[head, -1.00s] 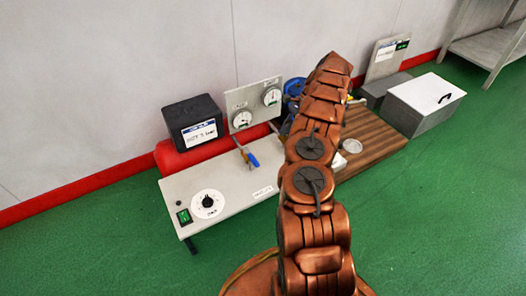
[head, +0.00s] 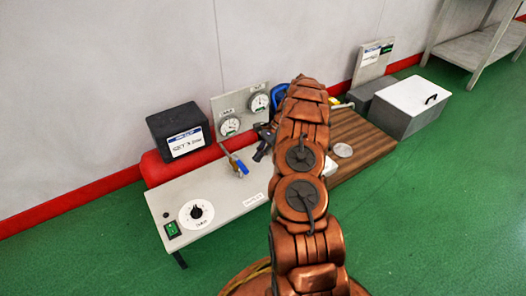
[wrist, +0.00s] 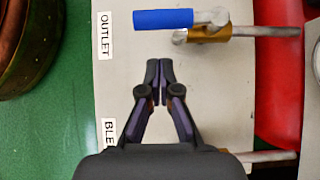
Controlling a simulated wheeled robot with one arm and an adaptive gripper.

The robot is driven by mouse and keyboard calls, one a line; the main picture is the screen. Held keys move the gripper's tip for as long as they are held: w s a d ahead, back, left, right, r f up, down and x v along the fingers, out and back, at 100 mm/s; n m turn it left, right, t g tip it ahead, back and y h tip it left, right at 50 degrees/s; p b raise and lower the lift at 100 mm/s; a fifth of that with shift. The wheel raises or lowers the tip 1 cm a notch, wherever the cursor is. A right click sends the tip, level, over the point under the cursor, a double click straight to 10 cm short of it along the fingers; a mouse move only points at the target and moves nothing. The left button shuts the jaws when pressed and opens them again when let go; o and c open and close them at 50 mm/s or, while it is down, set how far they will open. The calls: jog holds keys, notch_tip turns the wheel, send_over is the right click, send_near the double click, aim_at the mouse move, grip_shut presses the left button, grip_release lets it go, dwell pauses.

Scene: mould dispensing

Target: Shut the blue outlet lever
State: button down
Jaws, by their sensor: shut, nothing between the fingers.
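The blue outlet lever (wrist: 163,19) is at the top of the wrist view, beside the OUTLET label (wrist: 104,35). Its handle runs left from its pivot, roughly in line with the brass valve body (wrist: 208,34) and the pipe to the right. In the head view the lever (head: 240,168) shows on the light panel. My gripper (wrist: 159,64) is below the handle in the wrist view, apart from it, with its fingertips together and nothing between them. In the head view my arm partly hides the gripper (head: 263,148), just right of the lever.
Two gauges (head: 244,112) and a black box (head: 180,133) stand behind the panel (head: 165,206). A red tank (head: 157,170) is under the box. A wooden board (head: 362,142) lies right.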

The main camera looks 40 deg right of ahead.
aim_at(240, 165)
jog(key=shift+w+a+f+b, duration=0.15)
jog(key=shift+a+b, duration=0.25)
jog(key=shift+a, duration=0.5)
jog(key=shift+w+a+f+b, duration=0.1)
jog(key=shift+a+b, duration=0.25)
jog(key=shift+a, duration=0.55)
